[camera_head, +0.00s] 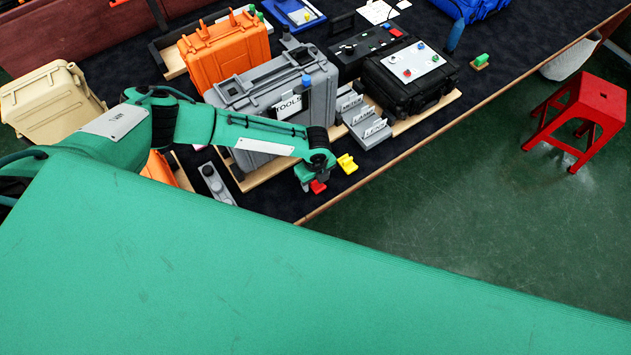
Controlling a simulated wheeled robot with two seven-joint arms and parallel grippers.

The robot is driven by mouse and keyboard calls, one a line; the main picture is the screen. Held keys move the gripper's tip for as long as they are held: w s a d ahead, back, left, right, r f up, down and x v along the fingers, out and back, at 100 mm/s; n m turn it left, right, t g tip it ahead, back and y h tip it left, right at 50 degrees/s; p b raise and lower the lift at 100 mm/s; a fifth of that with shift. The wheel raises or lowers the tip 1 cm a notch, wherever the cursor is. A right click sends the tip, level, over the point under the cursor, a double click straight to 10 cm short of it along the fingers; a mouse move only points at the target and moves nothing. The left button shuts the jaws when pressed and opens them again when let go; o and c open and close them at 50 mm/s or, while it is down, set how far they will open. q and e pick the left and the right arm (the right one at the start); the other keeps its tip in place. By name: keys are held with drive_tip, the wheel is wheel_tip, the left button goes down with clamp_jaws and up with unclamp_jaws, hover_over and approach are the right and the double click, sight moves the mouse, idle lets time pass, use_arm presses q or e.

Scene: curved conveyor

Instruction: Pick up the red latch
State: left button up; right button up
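The red latch (318,187) is a small red piece close to the near edge of the dark table, in front of the grey case. My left gripper (315,180) points down right at it, and its wrist and fingers hide part of the latch. I cannot tell whether the fingers are around the latch or only above it, nor whether they are open. My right gripper is not in view.
A yellow latch (347,163) lies just right of my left gripper. The grey TOOLS case (322,95) stands behind it, with a grey slotted holder (368,128) to the right. An orange case (232,52), a black case (440,78) and a red stool (590,100) are farther off.

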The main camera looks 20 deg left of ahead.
use_arm(q)
drive_tip(key=c, duration=0.8)
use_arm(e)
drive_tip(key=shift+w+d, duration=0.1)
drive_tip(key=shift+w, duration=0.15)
use_arm(q)
drive_tip(key=shift+r, duration=0.1)
wheel_tip(320, 180, up, 23)
drive_tip(key=shift+r, duration=0.2)
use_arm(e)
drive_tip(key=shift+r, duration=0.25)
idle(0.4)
